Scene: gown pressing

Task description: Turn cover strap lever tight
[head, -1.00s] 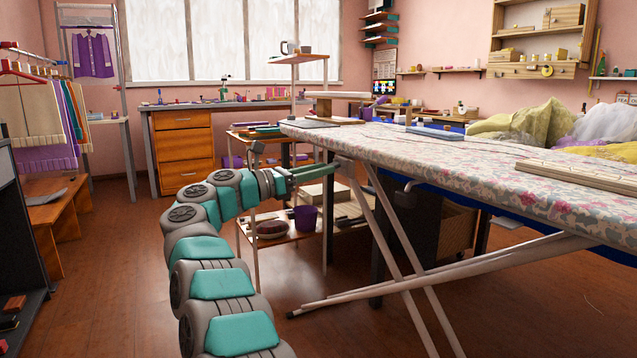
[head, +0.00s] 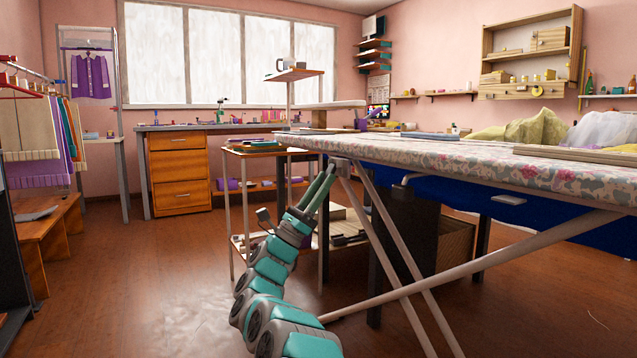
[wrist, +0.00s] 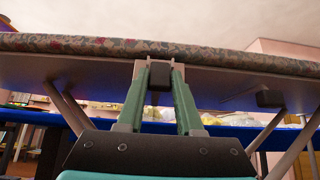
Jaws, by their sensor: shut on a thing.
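The ironing board (head: 440,155) has a floral cover and stands on crossed pale legs. The strap lever, a small dark block (wrist: 160,77) under the board's near edge, sits between the fingertips of my gripper (wrist: 159,85) in the wrist view. My gripper is shut on it. In the head view, my gripper (head: 328,170) points steeply up from below at the board's left end, beside a small grey fitting. The fingers hide part of the lever there, so its exact angle and the strap's tension cannot be told.
Board legs (head: 400,265) cross just right of my arm. A trolley with shelves (head: 262,150) stands close behind it. A pale handle (head: 508,199) hangs under the board farther right. A dark knob (wrist: 268,98) is under the board in the wrist view. Open floor lies left.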

